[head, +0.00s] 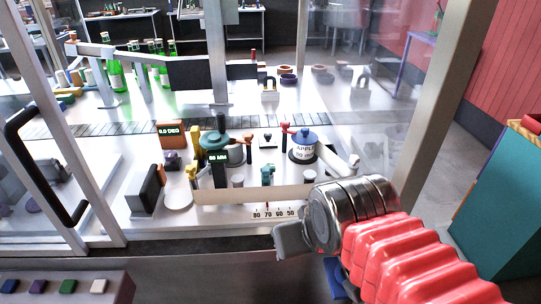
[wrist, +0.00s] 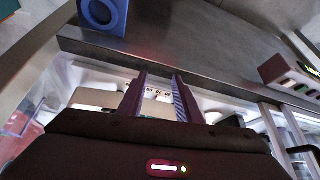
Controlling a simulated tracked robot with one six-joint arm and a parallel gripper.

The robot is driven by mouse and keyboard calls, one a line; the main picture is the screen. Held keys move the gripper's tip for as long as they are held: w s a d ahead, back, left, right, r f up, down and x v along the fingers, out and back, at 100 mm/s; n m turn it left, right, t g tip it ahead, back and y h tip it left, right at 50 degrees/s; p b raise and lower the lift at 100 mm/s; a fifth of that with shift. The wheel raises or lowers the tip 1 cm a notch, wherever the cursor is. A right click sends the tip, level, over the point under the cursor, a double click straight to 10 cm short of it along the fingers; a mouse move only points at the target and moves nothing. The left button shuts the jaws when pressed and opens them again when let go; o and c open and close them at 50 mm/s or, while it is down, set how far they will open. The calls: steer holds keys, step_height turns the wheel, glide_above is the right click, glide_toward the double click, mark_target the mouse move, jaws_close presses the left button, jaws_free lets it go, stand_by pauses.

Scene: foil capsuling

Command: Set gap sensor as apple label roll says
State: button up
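The apple label roll (head: 303,146) is a blue-topped spool with a white label reading APPLE and a small mm figure I cannot read surely. A pale scale (head: 274,213) marked 80, 70, 60, 50 runs along the machine's front, with a small red mark near 70. It also shows between my fingers in the wrist view (wrist: 158,93). I cannot tell surely which part is the gap sensor. A dark post with a green mm readout (head: 218,157) stands behind the scale.
An orange display (head: 172,134) reads 0.0 DEG. Clear guard panels and metal frame posts (head: 442,120) flank the opening. A conveyor (head: 120,129) and green bottles (head: 115,75) lie behind. Coloured buttons (head: 68,286) sit at front left; a blue ring (wrist: 103,14) shows in the wrist view.

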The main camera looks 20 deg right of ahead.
steer(key=shift+o, duration=1.1)
steer(key=shift+w+r, duration=0.15)
step_height(320, 180, up, 13)
steer(key=n+g, duration=0.6)
steer(key=n, duration=0.3)
glide_above(264, 168)
step_height(264, 168, down, 14)
steer(key=shift+r, duration=0.1)
